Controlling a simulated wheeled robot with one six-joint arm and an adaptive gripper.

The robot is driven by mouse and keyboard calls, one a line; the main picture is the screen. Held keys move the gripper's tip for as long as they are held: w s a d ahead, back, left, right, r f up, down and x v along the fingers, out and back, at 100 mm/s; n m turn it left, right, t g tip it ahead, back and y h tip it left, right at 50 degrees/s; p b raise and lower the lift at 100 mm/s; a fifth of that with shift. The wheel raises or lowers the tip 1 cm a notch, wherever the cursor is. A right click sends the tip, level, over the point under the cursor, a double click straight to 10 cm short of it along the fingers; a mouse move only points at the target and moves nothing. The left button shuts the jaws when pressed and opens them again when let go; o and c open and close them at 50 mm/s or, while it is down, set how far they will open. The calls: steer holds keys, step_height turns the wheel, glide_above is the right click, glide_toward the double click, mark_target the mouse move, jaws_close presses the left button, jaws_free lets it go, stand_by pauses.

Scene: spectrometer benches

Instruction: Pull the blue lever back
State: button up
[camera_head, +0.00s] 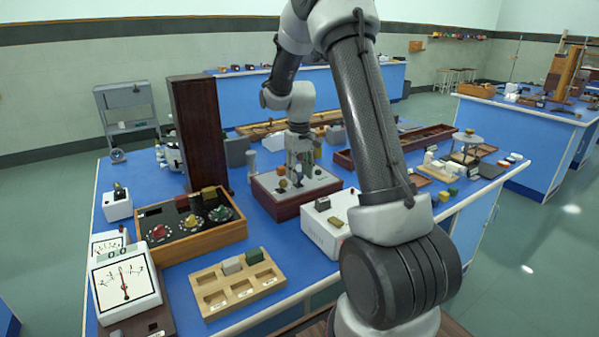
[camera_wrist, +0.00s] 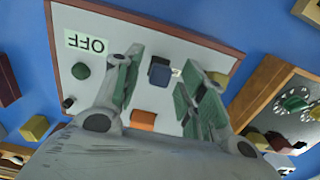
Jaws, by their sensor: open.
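The lever box (camera_head: 270,201) has a pale top and dark red sides, and stands on the blue bench. In the wrist view its pale panel (camera_wrist: 112,75) carries a label reading OFF. The blue lever knob (camera_wrist: 160,72) shows near the panel's middle, between my fingers in the picture. My gripper (camera_wrist: 164,76) is open, with green-padded fingers to either side of the knob. I cannot tell if they touch it. In the head view my gripper (camera_head: 299,160) points down over the box and largely hides the levers. An orange block (camera_wrist: 143,120) and a dark green knob (camera_wrist: 81,71) also show on the panel.
A wooden tray of dials (camera_head: 190,224) stands left of the lever box, and a tall dark wooden block (camera_head: 198,125) behind it. A white box (camera_head: 329,222) stands close on the right. A wooden slotted tray (camera_head: 237,284) lies in front.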

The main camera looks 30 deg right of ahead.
jaws_close()
steer(key=shift+s+f+t, duration=0.15)
steer(key=shift+s+t, duration=0.6)
steer(key=shift+t, duration=0.65)
jaws_free()
steer(key=v, duration=1.2)
